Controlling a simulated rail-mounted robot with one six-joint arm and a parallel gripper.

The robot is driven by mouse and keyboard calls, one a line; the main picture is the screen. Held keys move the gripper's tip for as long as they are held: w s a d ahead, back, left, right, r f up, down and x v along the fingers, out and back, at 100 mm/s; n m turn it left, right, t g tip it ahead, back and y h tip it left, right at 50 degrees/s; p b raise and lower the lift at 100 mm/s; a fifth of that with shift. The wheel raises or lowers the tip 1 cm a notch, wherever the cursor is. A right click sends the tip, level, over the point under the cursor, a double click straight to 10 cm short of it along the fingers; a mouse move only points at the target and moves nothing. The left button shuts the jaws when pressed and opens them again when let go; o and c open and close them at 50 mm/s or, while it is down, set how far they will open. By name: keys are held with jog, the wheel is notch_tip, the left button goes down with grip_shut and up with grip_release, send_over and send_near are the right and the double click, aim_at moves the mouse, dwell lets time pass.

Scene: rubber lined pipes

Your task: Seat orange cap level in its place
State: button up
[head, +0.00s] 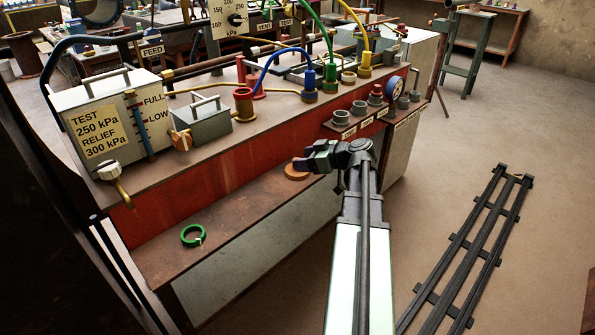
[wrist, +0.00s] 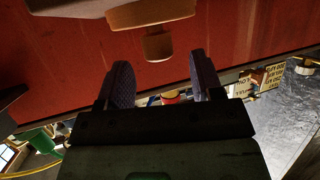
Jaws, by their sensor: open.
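The orange cap (head: 296,173) lies on the brown lower shelf in front of the red bench panel. The knob appears just beyond the fingertips, in line with the gap; I cannot tell whether anything touches. Which fitting is the cap's place is unclear.
A green ring (head: 192,236) lies on the shelf's left part. Hoses and a test box (head: 108,118) occupy the bench top. The shelf between ring and cap is clear.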

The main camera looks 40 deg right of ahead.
aim_at(292, 167)
jog(key=b+x, duration=0.1)
jog(key=x, duration=0.3)
jog(key=shift+w+f+b, duration=0.3)
jog(key=shift+b, duration=0.1)
jog(key=shift+w+a, duration=0.1)
jog(key=shift+a, duration=0.05)
jog(key=shift+r, duration=0.15)
jog(key=c, duration=1.1)
jog(key=shift+o, duration=0.2)
